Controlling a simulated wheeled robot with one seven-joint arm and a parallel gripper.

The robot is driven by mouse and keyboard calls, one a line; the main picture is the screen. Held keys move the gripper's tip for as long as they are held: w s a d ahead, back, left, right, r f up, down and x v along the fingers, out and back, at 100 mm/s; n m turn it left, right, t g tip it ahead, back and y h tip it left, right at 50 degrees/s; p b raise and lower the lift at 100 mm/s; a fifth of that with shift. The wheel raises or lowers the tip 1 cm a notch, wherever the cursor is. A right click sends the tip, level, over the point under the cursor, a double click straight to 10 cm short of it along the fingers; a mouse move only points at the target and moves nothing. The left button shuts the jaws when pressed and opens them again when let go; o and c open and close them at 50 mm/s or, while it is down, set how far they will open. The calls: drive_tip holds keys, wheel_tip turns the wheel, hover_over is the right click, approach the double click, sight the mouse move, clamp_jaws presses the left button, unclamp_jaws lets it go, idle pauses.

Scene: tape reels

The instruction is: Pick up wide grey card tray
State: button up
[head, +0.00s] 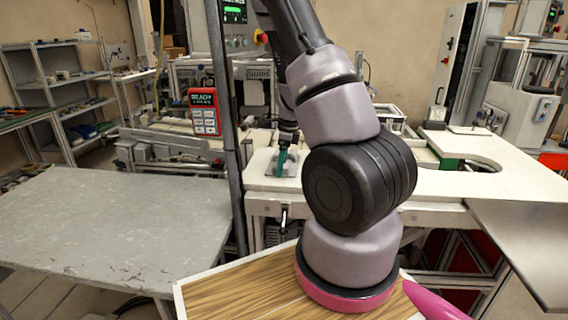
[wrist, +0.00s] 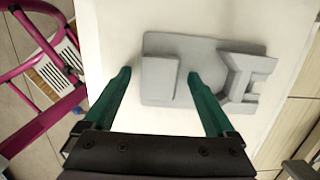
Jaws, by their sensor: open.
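The wide grey card tray (wrist: 207,58) lies on a white surface in the wrist view. It has a flat plate, a raised block at its left and an angled, forked raised part at its right. My gripper (wrist: 158,73) is open, its two green fingers apart, with the raised left block between and just beyond the fingertips. I see no clear contact with the tray. In the head view my gripper (head: 281,163) points down at the tray (head: 293,169) on the white worktop; my arm hides part of this area.
The white worktop (head: 455,186) extends right, with a curved cutout. A red-framed display (head: 204,112) stands left of my gripper. A bare grey table (head: 115,222) is at the left. Magenta tubing (wrist: 45,120) shows at the left of the wrist view.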

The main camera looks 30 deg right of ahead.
clamp_jaws()
